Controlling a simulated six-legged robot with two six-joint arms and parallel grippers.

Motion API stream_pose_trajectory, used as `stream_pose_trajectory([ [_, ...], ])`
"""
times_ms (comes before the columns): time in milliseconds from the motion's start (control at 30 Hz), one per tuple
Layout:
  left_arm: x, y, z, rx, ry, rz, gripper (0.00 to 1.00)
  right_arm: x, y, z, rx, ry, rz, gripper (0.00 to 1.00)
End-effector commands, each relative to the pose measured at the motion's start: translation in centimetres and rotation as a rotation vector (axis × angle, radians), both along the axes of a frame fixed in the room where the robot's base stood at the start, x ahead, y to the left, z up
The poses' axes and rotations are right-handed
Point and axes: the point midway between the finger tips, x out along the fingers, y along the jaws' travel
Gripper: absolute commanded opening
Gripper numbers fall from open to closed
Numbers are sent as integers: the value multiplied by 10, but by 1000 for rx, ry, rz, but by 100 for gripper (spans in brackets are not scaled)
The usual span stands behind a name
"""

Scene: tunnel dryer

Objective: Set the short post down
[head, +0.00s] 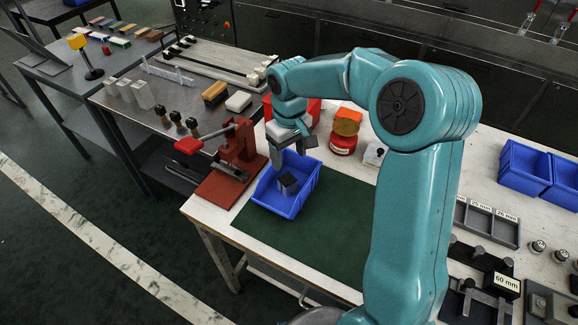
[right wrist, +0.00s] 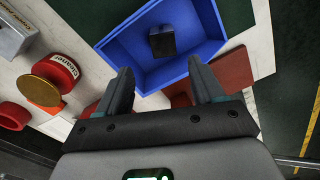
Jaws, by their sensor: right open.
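The short post (head: 288,183), a small dark grey block-like piece, is inside the blue bin (head: 308,192) on the green mat. In the right wrist view the post (right wrist: 162,40) rests on the floor of the blue bin (right wrist: 122,50), clear of its walls. My right gripper (head: 293,153) is above the back of the bin with its jaws apart. In the right wrist view the gripper (right wrist: 160,82) holds nothing, and the post lies beyond the fingertips, not touching them. My left gripper is not in view.
A red press (head: 236,155) with a lever stands left of the bin. Red and orange containers (head: 346,122) stand behind it. The green mat (head: 330,228) is bare in front. Grey trays (head: 488,222) and blue bins (head: 525,168) are at right.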

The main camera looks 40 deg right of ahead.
Motion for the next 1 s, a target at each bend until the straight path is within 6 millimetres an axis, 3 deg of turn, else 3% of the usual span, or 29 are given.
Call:
stream_pose_trajectory([
  [100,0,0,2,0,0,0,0,1,0,19,0,-1,1,68],
  [233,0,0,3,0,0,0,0,0,0,29,1,-1,1,68],
  [800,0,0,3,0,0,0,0,0,0,31,0,1,1,68],
  [867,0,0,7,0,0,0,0,0,0,35,0,1,1,68],
  [1000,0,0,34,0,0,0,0,0,0,62,0,0,0,68],
])
